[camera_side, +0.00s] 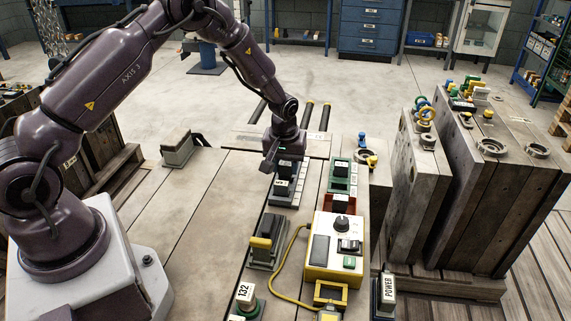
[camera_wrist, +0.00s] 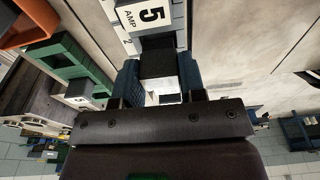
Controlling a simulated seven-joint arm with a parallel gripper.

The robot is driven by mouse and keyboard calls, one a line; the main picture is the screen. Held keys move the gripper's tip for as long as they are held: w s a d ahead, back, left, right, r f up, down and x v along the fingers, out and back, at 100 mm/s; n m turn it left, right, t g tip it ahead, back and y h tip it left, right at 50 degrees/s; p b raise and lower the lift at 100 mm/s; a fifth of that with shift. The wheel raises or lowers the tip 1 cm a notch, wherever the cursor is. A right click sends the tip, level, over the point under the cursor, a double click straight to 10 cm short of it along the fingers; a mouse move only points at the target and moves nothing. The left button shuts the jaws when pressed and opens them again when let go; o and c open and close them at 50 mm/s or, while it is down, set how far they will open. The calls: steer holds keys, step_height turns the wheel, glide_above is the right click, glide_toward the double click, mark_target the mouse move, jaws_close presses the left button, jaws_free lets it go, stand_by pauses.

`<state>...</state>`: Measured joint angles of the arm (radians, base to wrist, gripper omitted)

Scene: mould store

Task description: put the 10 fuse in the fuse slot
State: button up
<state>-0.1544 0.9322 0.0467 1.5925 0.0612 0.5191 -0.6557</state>
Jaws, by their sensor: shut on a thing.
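My gripper (camera_side: 284,160) points down at the grey rack with white labels (camera_side: 284,200) in the side view. In the wrist view, my gripper (camera_wrist: 159,80) has its blue-padded fingers shut on a dark block (camera_wrist: 158,63). No number can be read on the block, so I cannot tell if it is the 10 fuse. A white "5 AMP" label (camera_wrist: 146,17) shows just beyond it. I cannot tell whether the block is seated or clear of the rack. The fuse slot cannot be made out for certain.
A green tray (camera_side: 341,192) with a dark piece stands right of the rack; a green container (camera_wrist: 72,62) shows in the wrist view. A yellow-edged meter box (camera_side: 333,262) and a black-and-yellow device (camera_side: 265,252) stand nearer.

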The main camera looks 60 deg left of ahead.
steer(key=shift+f, duration=0.95)
stand_by(0.7)
steer(key=o, duration=1)
steer(key=shift+r, duration=0.1)
steer(key=shift+r, duration=3.65)
